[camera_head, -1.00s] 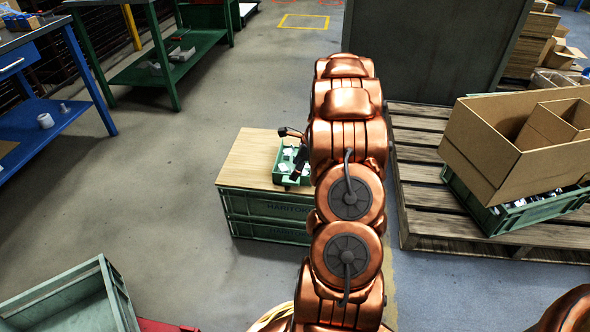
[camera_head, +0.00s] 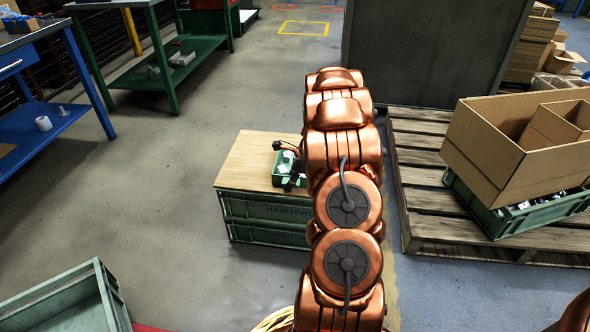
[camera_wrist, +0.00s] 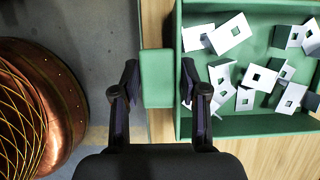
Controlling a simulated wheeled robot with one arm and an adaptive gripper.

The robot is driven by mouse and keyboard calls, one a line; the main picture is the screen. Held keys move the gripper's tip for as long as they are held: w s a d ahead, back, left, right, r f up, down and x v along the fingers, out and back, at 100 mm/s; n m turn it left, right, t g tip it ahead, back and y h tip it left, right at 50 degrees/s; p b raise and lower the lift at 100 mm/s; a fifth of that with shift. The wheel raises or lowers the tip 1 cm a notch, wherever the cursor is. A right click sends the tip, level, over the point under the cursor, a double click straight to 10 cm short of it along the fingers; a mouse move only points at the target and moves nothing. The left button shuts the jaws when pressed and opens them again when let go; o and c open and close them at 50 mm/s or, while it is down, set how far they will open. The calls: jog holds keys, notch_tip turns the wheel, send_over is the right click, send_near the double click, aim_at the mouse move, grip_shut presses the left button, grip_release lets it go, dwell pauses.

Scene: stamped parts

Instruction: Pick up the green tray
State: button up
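The green tray (camera_head: 278,180) rests on the wooden top of a stack of green crates, partly hidden by my arm in the head view. In the wrist view the tray (camera_wrist: 255,126) fills the right side and holds several pale, bent metal parts with square holes. A flat green tab (camera_wrist: 157,78) projects from its left wall. My gripper (camera_wrist: 158,82) is open, with one dark finger on each side of this tab as seen from above. Contact and finger height cannot be told. In the head view my gripper (camera_head: 293,163) is small and partly hidden at the tray.
The green crates (camera_head: 265,210) carry a wooden board (camera_head: 243,160), bare left of the tray. A pallet (camera_head: 425,200) with a cardboard box (camera_head: 490,150) stands right. A blue bench (camera_head: 50,125) is at left, an empty green crate (camera_head: 100,300) at lower left. Floor between is clear.

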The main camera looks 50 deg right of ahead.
grip_shut()
jog(key=shift+r, duration=0.1)
